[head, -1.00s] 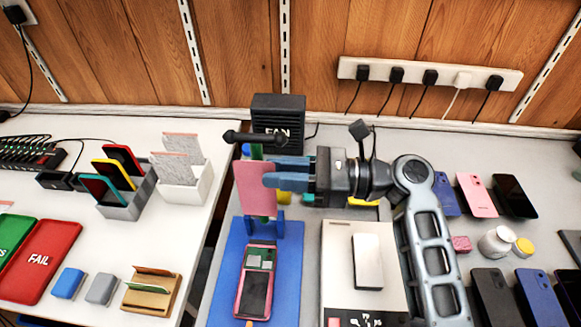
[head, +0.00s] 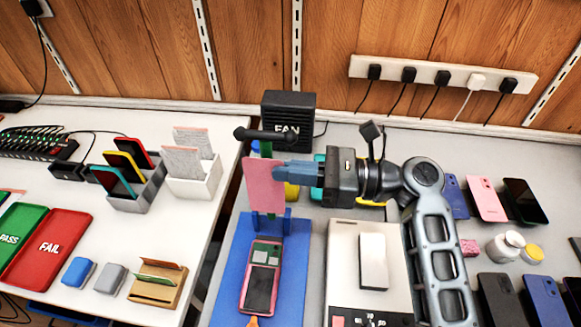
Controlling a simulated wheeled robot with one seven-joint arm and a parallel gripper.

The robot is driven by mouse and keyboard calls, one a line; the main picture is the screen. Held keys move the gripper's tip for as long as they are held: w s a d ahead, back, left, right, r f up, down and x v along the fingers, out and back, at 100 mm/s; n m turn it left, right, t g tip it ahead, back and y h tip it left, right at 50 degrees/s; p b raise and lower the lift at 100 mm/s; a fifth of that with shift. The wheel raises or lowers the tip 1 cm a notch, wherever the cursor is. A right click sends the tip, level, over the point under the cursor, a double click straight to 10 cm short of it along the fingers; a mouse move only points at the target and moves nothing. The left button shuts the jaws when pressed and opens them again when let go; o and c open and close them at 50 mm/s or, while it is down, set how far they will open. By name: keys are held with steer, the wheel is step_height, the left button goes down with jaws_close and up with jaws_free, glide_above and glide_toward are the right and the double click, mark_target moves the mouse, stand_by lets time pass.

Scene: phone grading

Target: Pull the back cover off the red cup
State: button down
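The pink back cover (head: 263,188) stands upright at the stand (head: 267,222) at the far end of the blue mat (head: 225,277). I cannot tell whether the cover still touches the stand. The opened pink phone (head: 260,281) lies on the mat with its inside showing.
A black fan (head: 288,113) stands behind the stand. A white device (head: 373,262) on a pale plate is right of the mat. Phones (head: 487,200) lie at the right. A grey rack (head: 150,187) and a red FAIL tray (head: 48,247) are on the left table.

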steer(key=shift+s+r, duration=0.1)
steer(key=shift+r, duration=0.1)
steer(key=shift+s+a+r+p, duration=0.15)
steer(key=shift+s+r+p, duration=0.55)
steer(key=shift+r+p, duration=0.3)
steer(key=shift+s+a+r+p, duration=0.15)
steer(key=shift+s+r+p, duration=0.55)
steer(key=shift+r+p, duration=0.3)
steer(key=shift+d+f, duration=0.1)
